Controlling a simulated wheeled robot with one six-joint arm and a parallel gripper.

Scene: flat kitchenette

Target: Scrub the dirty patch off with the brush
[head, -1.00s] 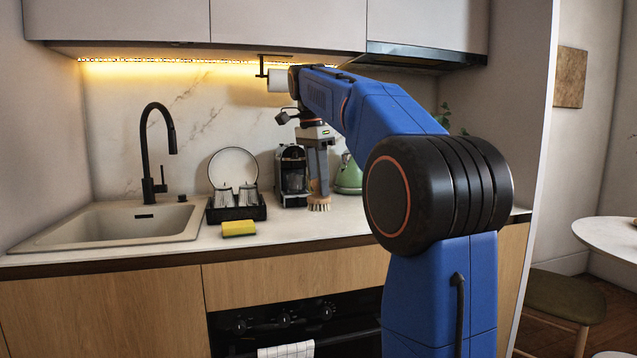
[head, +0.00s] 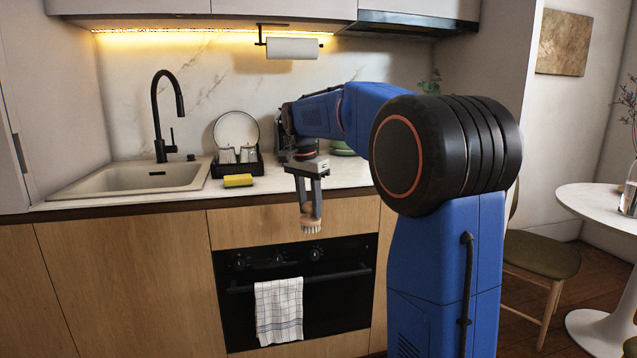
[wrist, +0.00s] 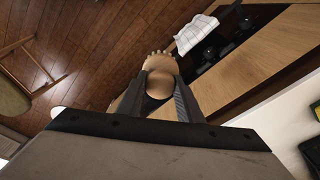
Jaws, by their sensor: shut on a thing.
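My gripper (head: 310,202) is shut on a wooden brush (head: 311,224). The brush hangs upright with its pale bristles down, in front of the counter's front edge and the drawer front above the oven, clear of the counter top. In the wrist view the round wooden brush (wrist: 159,77) sits between the fingers of my gripper (wrist: 163,92), with bristles at its far side and the floor beyond. I see no dirty patch in either view.
A yellow sponge (head: 238,180) lies on the counter beside a black dish rack (head: 222,168). The sink (head: 130,182) is at the left. An oven (head: 340,285) with a hanging towel (head: 279,310) is below. A round white table (head: 600,208) and a chair (head: 540,254) stand at the right.

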